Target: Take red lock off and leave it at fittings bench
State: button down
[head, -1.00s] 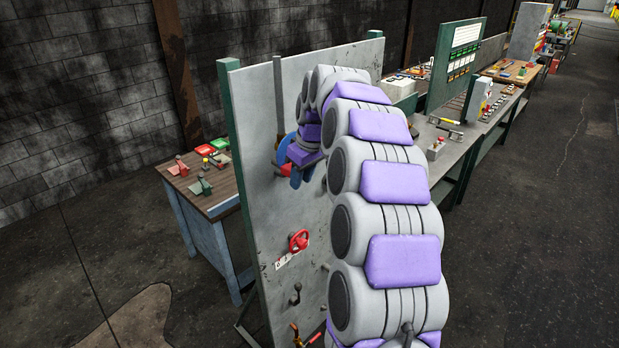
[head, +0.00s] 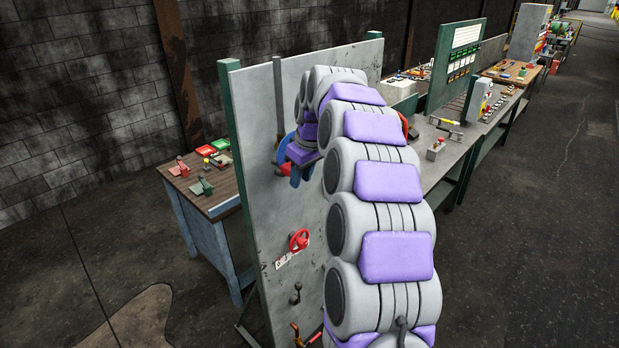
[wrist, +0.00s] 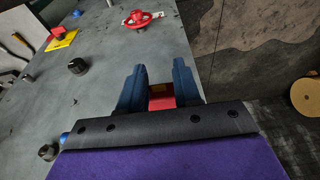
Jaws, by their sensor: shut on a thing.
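My gripper (wrist: 160,84) is shut on a red block, which I take to be the red lock (wrist: 161,101). Its blue fingers stand on either side of the lock and hide most of it. In the head view my gripper (head: 297,172) is at the upper part of the upright grey panel (head: 250,110), mostly covered by my own arm. A bit of red shows beside it there. I cannot tell whether the lock still touches the panel. No bench is clearly marked as the fittings bench; a wooden-topped bench (head: 190,200) stands behind the panel at left.
Small red and green items lie on the wooden bench. A long grey bench (head: 455,150) with fittings runs back at right. The floor at right is clear.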

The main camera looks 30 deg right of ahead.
jog(key=shift+b, duration=0.55)
dwell(1.2)
jog(key=shift+s+d+f, duration=0.1)
jog(key=shift+d, duration=0.15)
jog(key=shift+s+f, duration=0.1)
jog(key=shift+f, duration=0.1)
dwell(0.4)
jog(key=shift+s+d+r+b, duration=0.1)
jog(key=shift+s+d+b, duration=0.2)
jog(key=shift+s, duration=0.4)
jog(key=shift+s+d+f+b, duration=0.1)
jog(key=shift+s+d+b, duration=0.15)
jog(key=shift+s, duration=0.4)
jog(key=shift+s+d+r+b, duration=0.1)
jog(key=shift+s+d+b, duration=0.2)
jog(key=shift+s, duration=0.4)
